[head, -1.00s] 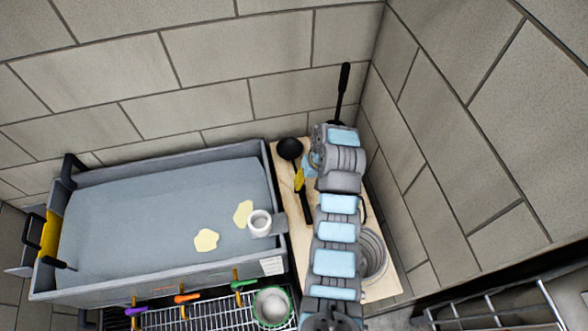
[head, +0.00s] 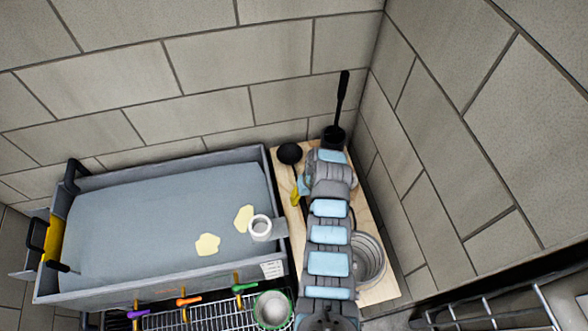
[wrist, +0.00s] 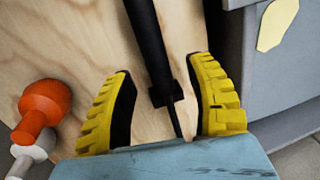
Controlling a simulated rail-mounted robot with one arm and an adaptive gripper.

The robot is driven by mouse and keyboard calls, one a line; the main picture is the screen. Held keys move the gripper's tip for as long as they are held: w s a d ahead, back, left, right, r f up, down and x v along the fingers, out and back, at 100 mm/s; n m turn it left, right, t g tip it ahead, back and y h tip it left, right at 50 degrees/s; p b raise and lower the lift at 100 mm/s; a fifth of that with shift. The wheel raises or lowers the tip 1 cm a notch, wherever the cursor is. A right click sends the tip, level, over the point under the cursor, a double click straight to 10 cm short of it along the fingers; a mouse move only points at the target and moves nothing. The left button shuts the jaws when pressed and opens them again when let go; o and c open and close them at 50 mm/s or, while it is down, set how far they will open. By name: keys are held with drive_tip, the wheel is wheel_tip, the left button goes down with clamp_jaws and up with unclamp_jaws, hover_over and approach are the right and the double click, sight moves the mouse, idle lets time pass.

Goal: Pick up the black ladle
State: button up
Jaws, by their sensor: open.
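The black ladle lies on the wooden board, its round bowl (head: 290,153) showing at the back left of the board in the head view. My arm hides its handle there. In the wrist view the ladle's black handle (wrist: 150,40) runs down between the two yellow-and-black fingers of my gripper (wrist: 162,75), with a gap on both sides, closer to the right finger. My gripper is open around the handle and low over the board. It shows only partly in the head view (head: 296,193), beside my arm.
The griddle (head: 150,215) with two pale yellow patches and a white cup (head: 260,227) stands left of the board. A long-handled black utensil (head: 342,95) rises at the back corner. A metal pot (head: 370,258) is right of my arm. An orange-topped object (wrist: 44,103) is near the left finger.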

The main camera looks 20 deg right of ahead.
drive_tip(key=shift+a+f, duration=0.2)
drive_tip(key=shift+f, duration=0.95)
clamp_jaws()
drive_tip(key=shift+r, duration=0.1)
